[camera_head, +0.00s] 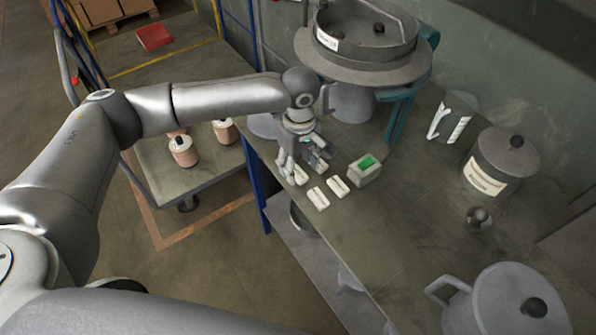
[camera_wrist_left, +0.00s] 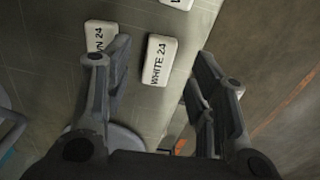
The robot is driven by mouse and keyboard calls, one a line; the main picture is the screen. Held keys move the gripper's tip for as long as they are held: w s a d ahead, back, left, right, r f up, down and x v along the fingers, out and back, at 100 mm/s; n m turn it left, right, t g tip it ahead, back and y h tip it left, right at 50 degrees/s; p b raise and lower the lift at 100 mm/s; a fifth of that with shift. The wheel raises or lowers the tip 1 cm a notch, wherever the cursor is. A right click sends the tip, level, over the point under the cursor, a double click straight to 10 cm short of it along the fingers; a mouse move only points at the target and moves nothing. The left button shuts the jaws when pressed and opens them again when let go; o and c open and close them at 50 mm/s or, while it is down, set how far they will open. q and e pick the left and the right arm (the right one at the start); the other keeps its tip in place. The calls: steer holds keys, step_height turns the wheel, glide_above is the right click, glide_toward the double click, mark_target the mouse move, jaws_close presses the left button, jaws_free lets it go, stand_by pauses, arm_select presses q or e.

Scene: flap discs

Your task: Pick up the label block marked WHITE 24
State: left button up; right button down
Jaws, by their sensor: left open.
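The label block marked WHITE 24 (camera_wrist_left: 157,62) is a white rounded block lying flat on the bench, lettered side up. In the left wrist view it lies ahead of and between the two fingers of my left gripper (camera_wrist_left: 163,72), not touching them as far as I can see. In the head view, my left gripper (camera_head: 303,167) is low over the bench, fingers down and open. A white block beside its fingertips (camera_head: 300,175) appears to be the same one; its lettering is unreadable there. A neighbouring block ending in "N 24" (camera_wrist_left: 97,37) is partly hidden by a finger.
More white blocks (camera_head: 318,198) (camera_head: 338,187) lie close by, beside a grey box with a green top (camera_head: 366,170). A large drum-like machine (camera_head: 365,40) stands behind. The bench edge is close to the blocks. A lidded pot (camera_head: 500,165) stands at right.

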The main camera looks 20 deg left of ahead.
mark_target(298, 174)
arm_select(q)
step_height(298, 174, down, 2)
steer(key=shift+f, duration=0.1)
steer(key=shift+w+f, duration=0.1)
steer(key=shift+f, duration=0.1)
steer(key=c, duration=0.9)
steer(key=shift+c, duration=0.2)
arm_select(e)
steer(key=shift+r, duration=0.2)
steer(key=shift+w+a, duration=0.1)
steer(key=shift+w, duration=0.05)
